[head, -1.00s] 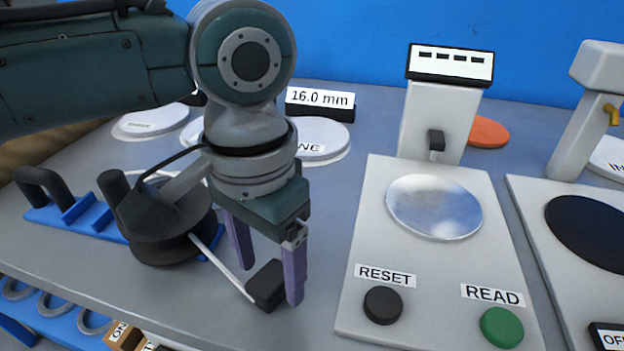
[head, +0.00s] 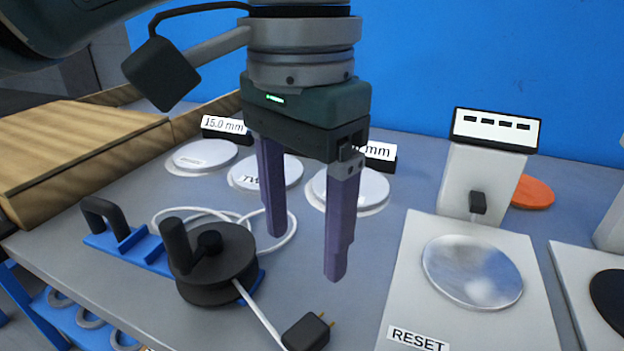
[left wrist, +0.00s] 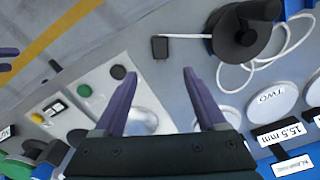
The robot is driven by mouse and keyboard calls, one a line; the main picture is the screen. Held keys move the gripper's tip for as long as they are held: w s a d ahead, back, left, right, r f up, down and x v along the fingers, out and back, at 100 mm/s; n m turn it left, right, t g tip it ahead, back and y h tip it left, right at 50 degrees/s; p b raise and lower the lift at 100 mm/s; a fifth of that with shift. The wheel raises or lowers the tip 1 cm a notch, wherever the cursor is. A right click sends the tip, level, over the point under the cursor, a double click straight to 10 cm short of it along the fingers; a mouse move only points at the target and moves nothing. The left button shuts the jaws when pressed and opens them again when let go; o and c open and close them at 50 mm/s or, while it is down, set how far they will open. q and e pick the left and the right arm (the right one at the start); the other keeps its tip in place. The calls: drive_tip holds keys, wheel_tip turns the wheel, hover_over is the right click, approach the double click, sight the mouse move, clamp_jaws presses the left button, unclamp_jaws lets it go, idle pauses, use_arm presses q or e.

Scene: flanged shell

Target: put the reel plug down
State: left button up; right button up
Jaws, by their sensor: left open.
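The reel plug (head: 307,332) is a small black block with brass pins on a white cord. It lies on the grey bench near the front edge, and it also shows in the left wrist view (left wrist: 160,47). Its cord runs to the black cable reel (head: 215,265), which sits on a blue base. My left gripper (head: 308,258) is open and empty, with purple fingers pointing down, above and behind the plug and apart from it. In the left wrist view my left gripper (left wrist: 160,80) has nothing between its fingers.
A measuring stand (head: 405,290) with a round silver plate is to the right. White discs (head: 265,172) with size signs lie behind the gripper. An orange disc (head: 533,192) is at the back right. A wooden crate (head: 80,150) stands at the left. Loose white cord loops behind the reel.

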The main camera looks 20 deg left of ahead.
use_arm(q)
drive_tip(key=s+d+f+t+h, duration=0.2)
drive_tip(key=s+d+f+h, duration=0.2)
drive_tip(key=s+d+f, duration=0.3)
drive_tip(key=s+a+f+n+y, duration=0.1)
drive_tip(key=s+a+y, duration=0.1)
drive_tip(key=s+a, duration=0.2)
drive_tip(key=s+a+f+n+t+y, duration=0.1)
drive_tip(key=s+a, duration=0.4)
drive_tip(key=a, duration=0.6)
drive_tip(key=shift+s+f+n+t+y, duration=0.2)
drive_tip(key=shift+f+n+t+y, duration=0.1)
drive_tip(key=shift+f+n+y, duration=0.1)
drive_tip(key=shift+a, duration=0.1)
